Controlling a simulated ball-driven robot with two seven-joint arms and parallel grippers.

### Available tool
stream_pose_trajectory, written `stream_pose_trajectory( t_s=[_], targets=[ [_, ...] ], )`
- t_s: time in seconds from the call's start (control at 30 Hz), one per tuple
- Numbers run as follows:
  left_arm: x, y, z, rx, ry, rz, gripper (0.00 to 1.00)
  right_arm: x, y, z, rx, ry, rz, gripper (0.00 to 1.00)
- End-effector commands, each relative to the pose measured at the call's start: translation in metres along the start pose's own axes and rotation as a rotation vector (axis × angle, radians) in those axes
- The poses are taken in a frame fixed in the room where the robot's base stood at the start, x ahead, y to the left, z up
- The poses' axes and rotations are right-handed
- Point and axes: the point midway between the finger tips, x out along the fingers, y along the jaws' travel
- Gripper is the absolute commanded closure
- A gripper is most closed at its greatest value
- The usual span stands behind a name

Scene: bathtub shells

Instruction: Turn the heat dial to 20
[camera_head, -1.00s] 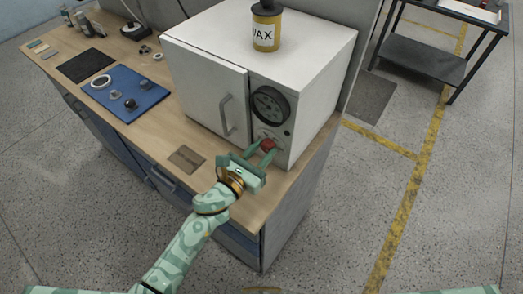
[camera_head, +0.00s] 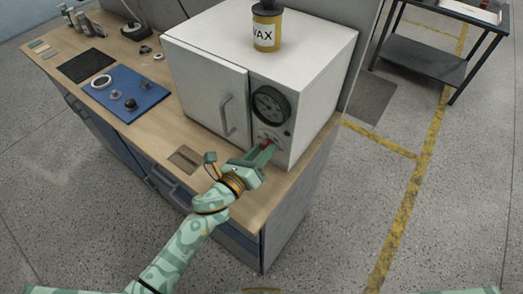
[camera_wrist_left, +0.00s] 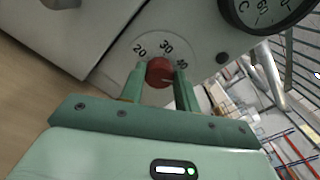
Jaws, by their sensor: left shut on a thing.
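The heat dial is a red round knob (camera_wrist_left: 160,70) on the front of a white oven (camera_head: 205,95). The numbers 20, 30 and 40 are printed in an arc around it in the left wrist view. I cannot make out for certain where its pointer stands. My left gripper (camera_head: 266,150) is at the oven's lower front, with its two green fingers (camera_wrist_left: 159,76) on either side of the knob and shut on it. In the head view the fingers hide most of the knob. My right gripper is not in view.
A round gauge (camera_head: 271,105) sits above the dial, and the oven door has a handle (camera_head: 228,115). A wax container (camera_head: 266,30) stands on top. The wooden bench (camera_head: 220,167) holds a blue mat (camera_head: 126,100) with small parts. A small brown plate (camera_head: 186,158) lies left of my gripper.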

Motion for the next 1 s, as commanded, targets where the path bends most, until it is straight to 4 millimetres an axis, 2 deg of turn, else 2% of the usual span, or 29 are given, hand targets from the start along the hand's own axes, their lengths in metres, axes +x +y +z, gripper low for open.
stream_pose_trajectory(
  t_s=[0.57,0.6,0.67,0.7,1.0],
  targets=[
    [0.0001,0.0006,0.0006,-0.044,-0.001,0.001,0.91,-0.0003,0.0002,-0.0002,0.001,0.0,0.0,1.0],
    [0.0001,0.0006,0.0006,-0.044,-0.001,0.001,0.65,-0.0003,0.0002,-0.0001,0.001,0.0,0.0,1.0],
    [0.0001,0.0006,0.0006,-0.043,-0.001,0.001,0.49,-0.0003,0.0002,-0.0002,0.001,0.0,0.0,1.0],
    [0.0001,0.0006,0.0006,-0.043,-0.001,0.001,0.46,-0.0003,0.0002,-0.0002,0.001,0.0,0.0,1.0],
    [-0.0027,0.0006,-0.0001,-0.043,0.0,0.001,0.46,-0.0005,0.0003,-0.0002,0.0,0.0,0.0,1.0]
  ],
)
